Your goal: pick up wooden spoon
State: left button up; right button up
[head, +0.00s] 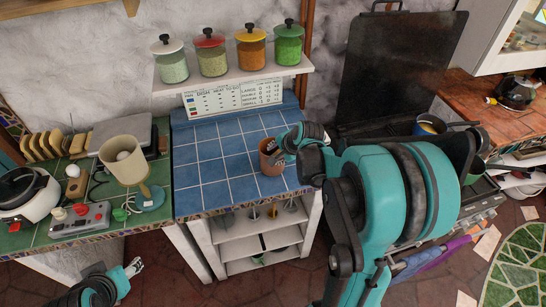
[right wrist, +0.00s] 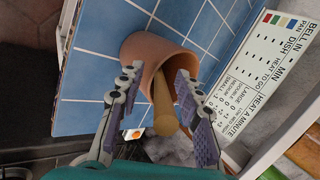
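The wooden spoon shows in the right wrist view as a light brown rounded handle (right wrist: 163,108) sticking out of a terracotta cup (right wrist: 150,46); its other end is hidden inside the cup. In the head view the cup (head: 269,165) stands on the blue tiled counter, and I cannot make out the spoon there. My right gripper (head: 284,148) is at the cup's rim. In the right wrist view its purple-padded fingers (right wrist: 158,92) are spread on both sides of the handle, with gaps. My left gripper (head: 134,267) is low at the left, away from the cup; its opening is unclear.
Several lidded spice jars (head: 211,56) stand on a shelf (head: 233,77) above the counter (head: 215,165). A beige cup-shaped object (head: 124,158), a white cooker (head: 27,192) and a grey box with knobs (head: 80,222) crowd the left. The blue tiles left of the terracotta cup are clear.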

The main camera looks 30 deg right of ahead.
grip_shut()
jog(key=shift+r, duration=0.1)
